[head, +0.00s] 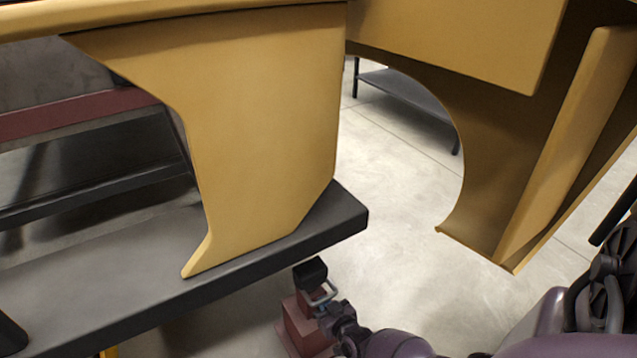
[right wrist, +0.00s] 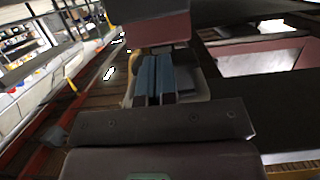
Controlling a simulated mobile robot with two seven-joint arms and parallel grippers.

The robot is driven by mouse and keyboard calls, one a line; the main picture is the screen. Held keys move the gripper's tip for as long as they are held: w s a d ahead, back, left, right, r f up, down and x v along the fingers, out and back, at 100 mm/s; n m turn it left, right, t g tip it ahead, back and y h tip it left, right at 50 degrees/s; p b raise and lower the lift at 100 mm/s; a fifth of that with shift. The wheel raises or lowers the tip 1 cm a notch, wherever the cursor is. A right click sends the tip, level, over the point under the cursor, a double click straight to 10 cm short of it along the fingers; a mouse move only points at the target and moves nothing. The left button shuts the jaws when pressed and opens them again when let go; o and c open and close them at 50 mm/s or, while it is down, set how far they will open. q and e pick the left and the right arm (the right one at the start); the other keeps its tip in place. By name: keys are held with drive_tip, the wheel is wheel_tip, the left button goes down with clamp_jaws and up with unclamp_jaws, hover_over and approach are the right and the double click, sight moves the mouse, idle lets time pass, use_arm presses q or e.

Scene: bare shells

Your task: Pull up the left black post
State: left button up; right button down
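A small black post (head: 310,272) with a grey loop handle stands by the dark bench's front edge, above a reddish-brown block (head: 300,325). My right gripper (head: 328,299) reaches up to the handle from the lower right. In the right wrist view its two blue-grey finger pads (right wrist: 154,78) are close together with a thin gap, against the handle in front of the dark block (right wrist: 155,28). It looks shut on the handle; the exact contact is small and dark. My left gripper does not show.
A large yellow shell panel (head: 265,130) hangs above the dark bench (head: 130,285), close above the post. Another yellow shell (head: 500,150) with a curved cut-out is at the right. Pale floor (head: 395,240) lies open between them.

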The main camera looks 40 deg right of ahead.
sight(325, 300)
drive_tip(key=shift+w+r+p, duration=0.15)
drive_tip(key=shift+r+p, duration=0.25)
drive_tip(key=shift+r, duration=0.35)
drive_tip(key=shift+w+r+p, duration=0.15)
drive_tip(key=shift+r+p, duration=0.25)
drive_tip(key=shift+r, duration=0.35)
drive_tip(key=shift+r+p, duration=0.55)
drive_tip(key=shift+r, duration=0.25)
drive_tip(key=shift+r+p, duration=0.6)
drive_tip(key=shift+r, duration=0.2)
drive_tip(key=shift+r+p, duration=0.4)
drive_tip(key=shift+r, duration=0.15)
drive_tip(key=shift+r+p, duration=0.7)
drive_tip(key=shift+r, duration=0.35)
drive_tip(key=shift+r+p, duration=0.4)
drive_tip(key=shift+r, duration=0.2)
drive_tip(key=shift+s+f, duration=0.15)
drive_tip(key=shift+f, duration=0.35)
drive_tip(key=shift+s+f+b, duration=0.1)
drive_tip(key=shift+f+b, duration=0.85)
drive_tip(key=shift+f, duration=0.1)
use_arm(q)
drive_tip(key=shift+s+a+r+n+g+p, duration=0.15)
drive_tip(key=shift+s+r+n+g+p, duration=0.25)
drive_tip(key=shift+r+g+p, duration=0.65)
use_arm(e)
drive_tip(key=s+a, duration=0.2)
drive_tip(key=s, duration=0.6)
drive_tip(key=shift+s, duration=0.3)
